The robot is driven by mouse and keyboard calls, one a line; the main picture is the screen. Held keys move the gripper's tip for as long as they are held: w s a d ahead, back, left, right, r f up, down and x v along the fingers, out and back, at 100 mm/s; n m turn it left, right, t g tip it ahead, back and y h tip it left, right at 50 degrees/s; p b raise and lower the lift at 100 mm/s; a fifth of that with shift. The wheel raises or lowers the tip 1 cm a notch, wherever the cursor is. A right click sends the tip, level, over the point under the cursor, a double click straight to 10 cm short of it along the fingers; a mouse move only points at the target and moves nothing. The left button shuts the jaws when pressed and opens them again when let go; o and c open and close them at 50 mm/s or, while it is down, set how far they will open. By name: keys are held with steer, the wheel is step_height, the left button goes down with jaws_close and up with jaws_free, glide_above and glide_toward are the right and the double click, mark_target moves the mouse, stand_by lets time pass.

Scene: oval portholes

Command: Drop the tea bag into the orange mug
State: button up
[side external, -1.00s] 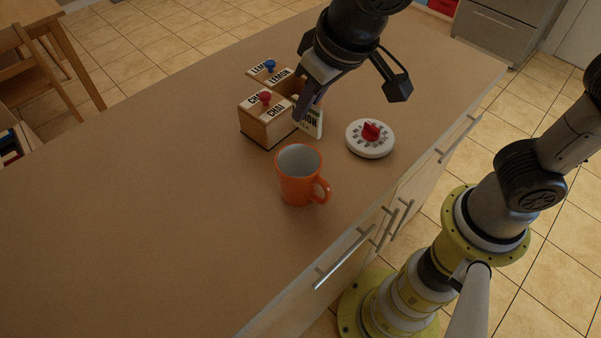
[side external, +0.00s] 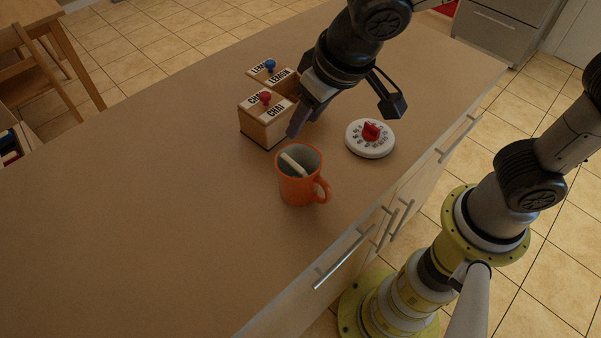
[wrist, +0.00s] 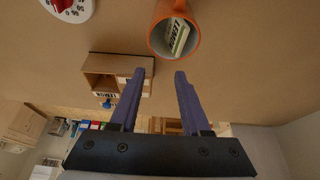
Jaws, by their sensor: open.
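The orange mug (side external: 299,190) stands upright on the counter, its handle toward the lower right. The tea bag (side external: 294,163), a pale flat packet, is inside the mug, leaning across its opening. In the wrist view the mug (wrist: 158,42) shows the tea bag (wrist: 179,37) inside, with a white and green printed face. My gripper (wrist: 158,73) is open and empty, its two purple fingers apart. In the side view my gripper (side external: 294,131) is just above and behind the mug, beside the wooden boxes, not touching the mug.
A wooden box labelled CHAI (side external: 263,121) with a red knob stands behind the mug. A LEMON box (side external: 277,79) with a blue knob is behind it. A white timer (side external: 370,139) with a red dial sits to the right. The counter's left side is clear.

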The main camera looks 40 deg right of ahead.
steer(key=shift+r, duration=0.15)
steer(key=v, duration=1.3)
steer(key=shift+r, duration=0.25)
steer(key=shift+d, duration=0.15)
